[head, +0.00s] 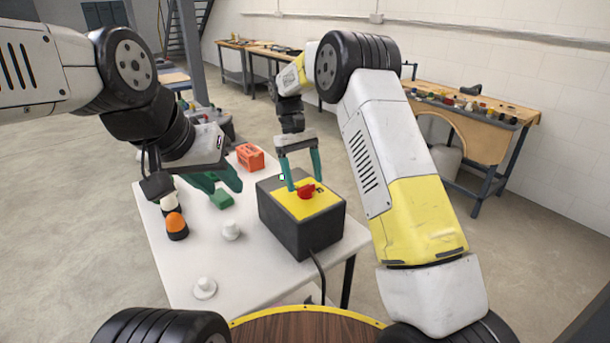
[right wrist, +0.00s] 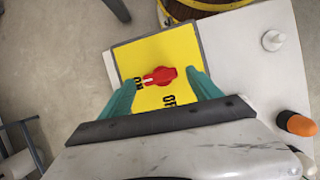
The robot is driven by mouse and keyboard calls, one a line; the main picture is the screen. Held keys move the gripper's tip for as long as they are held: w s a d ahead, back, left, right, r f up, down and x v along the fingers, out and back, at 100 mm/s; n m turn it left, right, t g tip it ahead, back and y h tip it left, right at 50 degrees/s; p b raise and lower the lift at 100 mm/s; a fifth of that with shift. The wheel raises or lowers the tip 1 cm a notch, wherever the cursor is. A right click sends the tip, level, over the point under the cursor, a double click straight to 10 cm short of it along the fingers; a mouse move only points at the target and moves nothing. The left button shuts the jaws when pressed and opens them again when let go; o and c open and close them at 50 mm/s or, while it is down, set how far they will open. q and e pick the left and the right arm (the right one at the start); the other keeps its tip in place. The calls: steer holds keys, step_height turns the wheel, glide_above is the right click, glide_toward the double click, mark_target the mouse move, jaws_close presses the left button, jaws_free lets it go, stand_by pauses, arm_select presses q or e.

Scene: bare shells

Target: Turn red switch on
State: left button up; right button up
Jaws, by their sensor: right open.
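The switch box (head: 290,225) is dark with a yellow top and stands on the white table. The red switch (head: 306,191) is a knob on that top. In the right wrist view the red switch (right wrist: 160,76) has a pale mark on its left end, facing the ON label (right wrist: 138,83); the OFF label (right wrist: 170,100) is below it. My right gripper (head: 304,182) is open above the box, its teal fingers on either side of the knob. Contact is unclear. My left gripper (head: 218,181) hangs over the table's left part, its teal fingers apart, with nothing visible between them.
A black cable (head: 318,275) leaves the box. Workbenches (head: 465,125) stand along the wall.

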steer(key=v, duration=0.6)
steer(key=shift+r, duration=0.1)
steer(key=s+d+r+m+t+y, duration=0.2)
steer(key=s+d+r+t+y, duration=0.15)
steer(key=s+d+r, duration=0.85)
steer(key=s+d+m+t, duration=0.2)
steer(key=s+t, duration=0.1)
steer(key=s, duration=0.5)
steer(key=s+d+f+m+t+y, duration=0.1)
steer(key=s+t, duration=0.2)
steer(key=s, duration=0.6)
steer(key=shift+s+d+f+m, duration=0.15)
steer(key=shift+s+d+m, duration=0.15)
steer(key=shift+d+m, duration=0.1)
